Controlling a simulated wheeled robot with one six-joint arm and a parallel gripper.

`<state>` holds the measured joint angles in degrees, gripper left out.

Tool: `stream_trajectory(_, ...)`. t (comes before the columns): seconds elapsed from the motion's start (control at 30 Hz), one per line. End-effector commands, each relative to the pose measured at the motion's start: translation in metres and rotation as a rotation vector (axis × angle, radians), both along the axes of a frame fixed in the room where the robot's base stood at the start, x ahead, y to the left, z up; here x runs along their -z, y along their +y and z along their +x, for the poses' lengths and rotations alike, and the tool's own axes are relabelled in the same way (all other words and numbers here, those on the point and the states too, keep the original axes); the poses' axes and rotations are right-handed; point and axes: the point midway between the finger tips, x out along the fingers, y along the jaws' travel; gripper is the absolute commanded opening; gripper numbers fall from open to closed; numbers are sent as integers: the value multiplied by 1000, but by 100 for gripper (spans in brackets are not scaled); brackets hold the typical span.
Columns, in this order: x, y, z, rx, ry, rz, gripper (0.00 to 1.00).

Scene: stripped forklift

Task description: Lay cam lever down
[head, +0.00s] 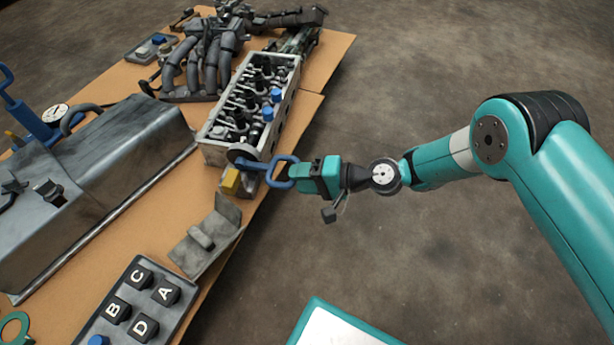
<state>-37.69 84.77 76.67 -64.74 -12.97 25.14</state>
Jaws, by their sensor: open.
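A blue lever with an open loop (283,170) at its right end, likely the cam lever, juts out from a dark round disc (240,153) near the table's right edge. It sits at the near end of the grey cylinder head. My gripper (292,182) is open at the loop, and its teal jaws overlap the loop's right end in the head view. I cannot tell whether the jaws touch the loop, and they partly hide it.
The cylinder head (212,148) stands just behind the lever. A lettered block (137,303) is at the front, and a large grey housing (95,180) at left. Bare floor lies right.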

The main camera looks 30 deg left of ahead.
Motion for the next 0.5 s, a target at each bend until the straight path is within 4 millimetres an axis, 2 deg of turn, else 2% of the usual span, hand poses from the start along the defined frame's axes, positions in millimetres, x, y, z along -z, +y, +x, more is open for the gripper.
stream_trajectory(0.27,-5,-7,3,3,1,0,42)
stream_trajectory(0.37,-12,-20,7,4,2,-2,42)
stream_trajectory(0.5,-25,-50,16,6,4,-2,42)
